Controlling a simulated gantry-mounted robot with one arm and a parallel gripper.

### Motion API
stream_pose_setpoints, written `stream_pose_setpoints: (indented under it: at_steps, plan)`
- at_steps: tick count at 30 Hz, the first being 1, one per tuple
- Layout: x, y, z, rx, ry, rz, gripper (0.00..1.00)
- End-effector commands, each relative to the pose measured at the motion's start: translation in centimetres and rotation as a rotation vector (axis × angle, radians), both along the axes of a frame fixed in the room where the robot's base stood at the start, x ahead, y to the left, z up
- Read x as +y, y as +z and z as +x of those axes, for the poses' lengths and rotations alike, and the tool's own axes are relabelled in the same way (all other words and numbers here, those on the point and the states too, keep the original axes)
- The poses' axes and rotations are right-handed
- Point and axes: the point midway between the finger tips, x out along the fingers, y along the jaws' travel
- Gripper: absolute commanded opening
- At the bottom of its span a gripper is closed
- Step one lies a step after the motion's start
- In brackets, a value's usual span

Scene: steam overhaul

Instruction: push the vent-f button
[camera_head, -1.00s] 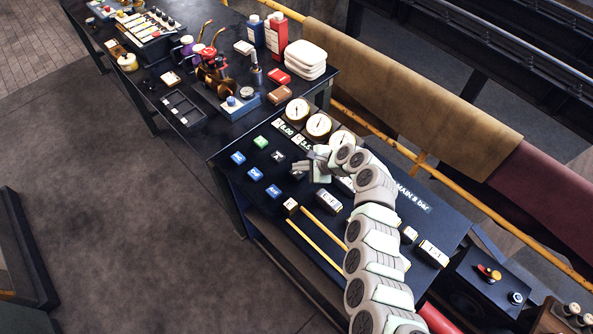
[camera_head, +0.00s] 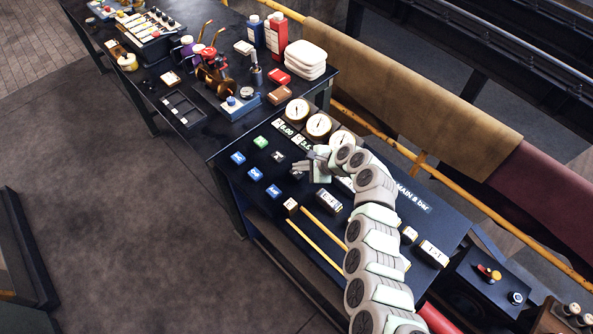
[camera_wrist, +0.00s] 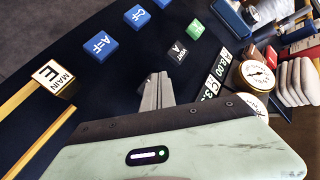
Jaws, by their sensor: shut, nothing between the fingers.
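My gripper (camera_head: 308,163) is shut and empty, its fingers together and reaching over the dark panel. In the wrist view its fingertips (camera_wrist: 160,76) cover part of the panel. A dark button (camera_head: 297,174) sits right by the fingertips in the head view. Its label is not readable, so I cannot confirm it as vent-f. In the wrist view it is mostly hidden behind the fingers, and I cannot tell if they touch it. Another dark button, marked VENT A (camera_wrist: 178,52), stands clear of the fingers.
Several blue buttons (camera_head: 255,174) and a green button (camera_head: 261,142) lie near the dark ones. Round gauges (camera_head: 318,124) line the panel's back. A MAIN E block (camera_wrist: 57,80) stands by yellow strips (camera_head: 322,225). A bench with tools (camera_head: 205,135) adjoins the panel.

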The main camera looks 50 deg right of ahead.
Motion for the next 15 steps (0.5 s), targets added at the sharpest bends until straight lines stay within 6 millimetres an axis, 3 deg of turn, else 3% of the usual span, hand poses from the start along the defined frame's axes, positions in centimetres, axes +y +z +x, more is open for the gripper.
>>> stream_pose_setpoints:
  at_steps: [15]
  plan:
    - [0.05,-0.56,0.02,0.001,0.001,0.0,0.0]
